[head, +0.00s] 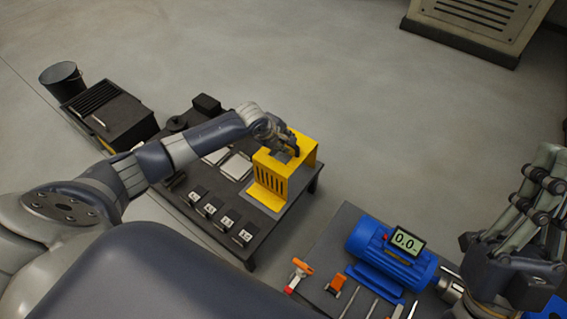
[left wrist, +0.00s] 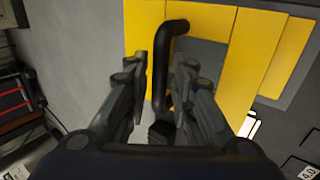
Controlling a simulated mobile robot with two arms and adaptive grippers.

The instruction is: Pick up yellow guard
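The yellow guard (head: 266,180), a bent sheet with slots in its side, stands on the dark table at centre. My left gripper (head: 290,150) is over its top. In the left wrist view the guard (left wrist: 145,30) fills the upper middle and has a black bar handle (left wrist: 162,62). The fingers of my left gripper (left wrist: 164,85) are on either side of this handle, with a gap between them, and I see no clear grip on it. My right gripper (head: 545,185) is at the right edge, away from the guard; its opening is unclear.
A blue motor (head: 390,255) with a display (head: 408,240) sits on a second bench at lower right, beside orange-handled tools (head: 298,272). Small labelled black blocks (head: 227,222) line the table's front. A black bin (head: 62,82) stands far left. The floor behind the table is clear.

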